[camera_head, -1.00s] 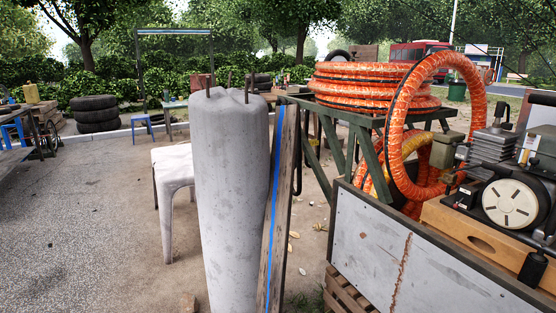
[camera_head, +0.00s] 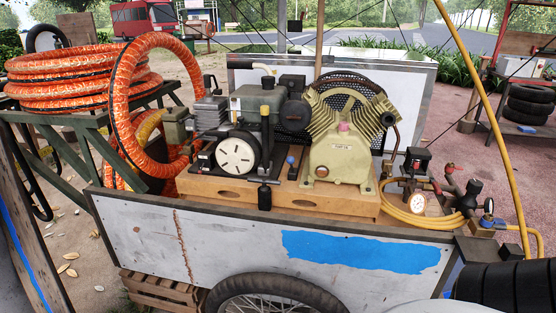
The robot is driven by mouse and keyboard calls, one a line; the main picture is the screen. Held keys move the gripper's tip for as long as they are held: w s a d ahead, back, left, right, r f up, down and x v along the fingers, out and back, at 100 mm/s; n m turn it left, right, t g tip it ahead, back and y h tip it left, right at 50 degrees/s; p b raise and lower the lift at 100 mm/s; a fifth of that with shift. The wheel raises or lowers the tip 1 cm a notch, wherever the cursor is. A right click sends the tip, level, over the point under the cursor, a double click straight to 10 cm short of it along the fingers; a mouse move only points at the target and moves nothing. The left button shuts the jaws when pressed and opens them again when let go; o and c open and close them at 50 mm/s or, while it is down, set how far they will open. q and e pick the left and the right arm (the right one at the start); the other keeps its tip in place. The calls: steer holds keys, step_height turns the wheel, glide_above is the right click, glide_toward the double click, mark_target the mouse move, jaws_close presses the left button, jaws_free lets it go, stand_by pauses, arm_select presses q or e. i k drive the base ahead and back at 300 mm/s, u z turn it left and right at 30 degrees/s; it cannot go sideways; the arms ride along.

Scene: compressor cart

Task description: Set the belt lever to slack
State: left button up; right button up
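The compressor cart (camera_head: 150,230) stands ahead with a dark engine (camera_head: 250,105) and a yellow-green compressor pump (camera_head: 338,158) on its wooden base (camera_head: 225,192). The engine has a white round disc (camera_head: 236,155) on its front. A short upright lever with a blue knob (camera_head: 291,160) stands between engine and pump. A black handle (camera_head: 264,197) hangs at the base's front edge. I cannot tell for sure which is the belt lever or how it is set. A black mesh guard (camera_head: 345,82) stands behind the pump. Neither gripper is in view.
An orange hose coil (camera_head: 80,75) lies on a green stand (camera_head: 75,125) at left, with a hose loop against the engine's side. A gauge (camera_head: 417,202), valves and yellow hose (camera_head: 405,215) crowd the cart's right end. Black ribbed rubber (camera_head: 510,285) fills the lower right corner.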

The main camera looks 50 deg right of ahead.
mark_target(290, 159)
steer(key=z, duration=1.65)
steer(key=k, duration=0.35)
steer(key=z, duration=0.35)
steer(key=i, duration=0.6)
steer(key=u, duration=0.1)
